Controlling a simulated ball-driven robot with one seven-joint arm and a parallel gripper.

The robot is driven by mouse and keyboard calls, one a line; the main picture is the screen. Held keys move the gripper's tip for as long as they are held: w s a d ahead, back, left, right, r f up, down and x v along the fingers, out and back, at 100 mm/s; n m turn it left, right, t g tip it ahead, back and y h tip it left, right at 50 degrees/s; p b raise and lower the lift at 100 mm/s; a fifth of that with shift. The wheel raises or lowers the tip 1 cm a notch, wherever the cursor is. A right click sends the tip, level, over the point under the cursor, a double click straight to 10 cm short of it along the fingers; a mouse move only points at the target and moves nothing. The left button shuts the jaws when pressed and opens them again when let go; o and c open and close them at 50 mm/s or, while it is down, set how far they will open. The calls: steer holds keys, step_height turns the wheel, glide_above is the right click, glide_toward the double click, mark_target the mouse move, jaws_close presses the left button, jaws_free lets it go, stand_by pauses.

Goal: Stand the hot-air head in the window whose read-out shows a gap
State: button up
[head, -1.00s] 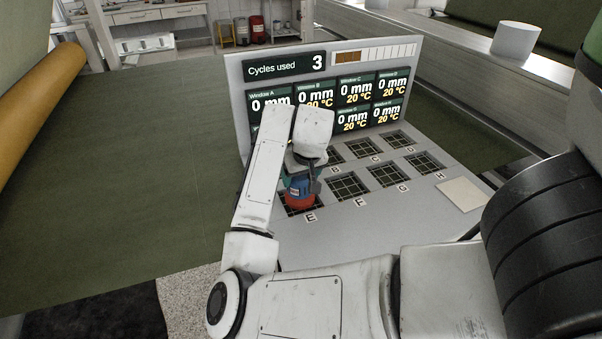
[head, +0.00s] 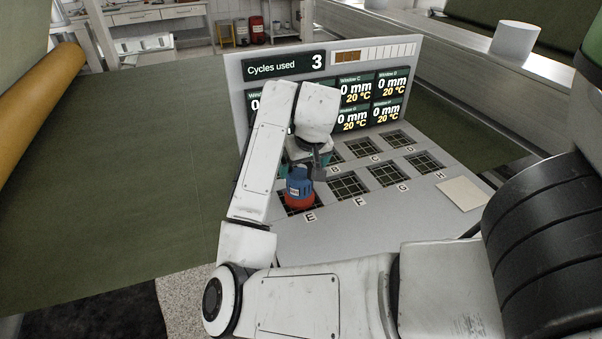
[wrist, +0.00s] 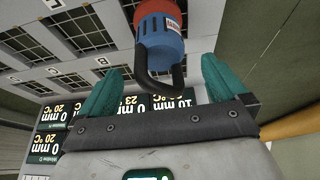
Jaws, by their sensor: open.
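The hot-air head (head: 299,188), blue above a red base, stands upright at window E (head: 292,211) on the grey board. In the wrist view the hot-air head (wrist: 160,42) shows its red and blue body and black handle. My gripper (wrist: 162,66) is open, its teal fingers on either side of the handle end and apart from it. In the head view my gripper (head: 308,152) is just above and behind the head. Read-outs C (head: 356,90) and D (head: 393,83) show 0 mm. In the wrist view an upside-down read-out (wrist: 182,103) appears to show 10 mm; its label is hidden.
The display panel (head: 236,75) rises behind the windows; my arm hides its left part. Windows F (head: 347,186), G (head: 388,175) and H (head: 424,162) look empty. A pale square pad (head: 464,194) lies at the board's right. The display says 3 cycles used.

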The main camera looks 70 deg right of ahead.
steer(key=v, duration=0.6)
steer(key=shift+r, duration=0.25)
steer(key=shift+s+a, duration=0.15)
steer(key=shift+s, duration=0.05)
